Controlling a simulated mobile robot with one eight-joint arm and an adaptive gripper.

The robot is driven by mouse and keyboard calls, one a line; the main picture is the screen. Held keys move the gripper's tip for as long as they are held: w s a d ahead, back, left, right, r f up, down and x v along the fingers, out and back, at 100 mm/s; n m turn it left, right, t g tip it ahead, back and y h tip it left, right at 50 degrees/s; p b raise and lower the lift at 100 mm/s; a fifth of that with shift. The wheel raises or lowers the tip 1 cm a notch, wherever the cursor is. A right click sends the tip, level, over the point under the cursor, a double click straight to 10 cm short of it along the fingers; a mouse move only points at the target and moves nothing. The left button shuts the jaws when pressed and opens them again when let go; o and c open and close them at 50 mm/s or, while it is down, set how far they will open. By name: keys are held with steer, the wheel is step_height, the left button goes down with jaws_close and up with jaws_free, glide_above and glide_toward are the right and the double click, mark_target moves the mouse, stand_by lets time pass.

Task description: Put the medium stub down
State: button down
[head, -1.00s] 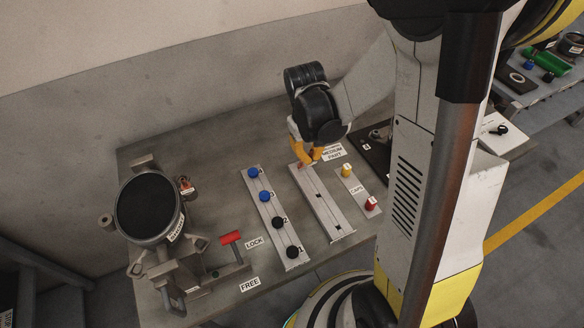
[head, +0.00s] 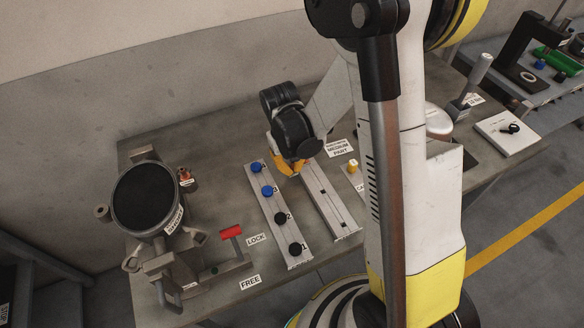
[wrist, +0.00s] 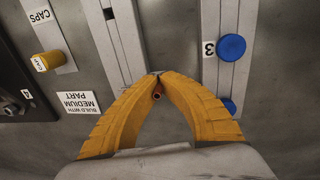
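My gripper (head: 290,172) hangs over the bench near the far end of the middle slotted rail. In the wrist view its yellow fingers (wrist: 158,76) come together at the tips. A small copper-brown stub (wrist: 157,95) shows between them, with its round end facing the camera. The fingertips are between the slotted rail (wrist: 115,35) and the rail with blue caps (wrist: 213,70). The stub is hidden in the head view. Whether its lower end touches anything is hidden.
Blue caps (head: 267,191) and black caps (head: 294,249) stand on the left rail. The compressor (head: 146,199) and a red-handled lever (head: 231,232) are further left. A yellow cap (wrist: 47,61) stands on the caps strip. Bare bench lies around the rails.

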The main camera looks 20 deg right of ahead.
steer(key=shift+f, duration=0.25)
steer(key=c, duration=1.6)
jaws_free()
steer(key=shift+r, duration=0.1)
steer(key=shift+r, duration=0.1)
step_height(320, 180, up, 12)
steer(key=a+p, duration=0.1)
steer(key=p, duration=0.3)
steer(key=s+r+t, duration=0.2)
steer(key=s+r, duration=0.2)
steer(key=s+r+t, duration=0.2)
steer(key=s+r, duration=0.2)
steer(key=r, duration=0.1)
steer(key=s+a+r+t+y, duration=0.1)
steer(key=s+r+t, duration=0.2)
steer(key=s+r, duration=0.1)
steer(key=shift+s+r+m, duration=0.15)
steer(key=shift+r+m, duration=0.25)
steer(key=shift+r, duration=0.1)
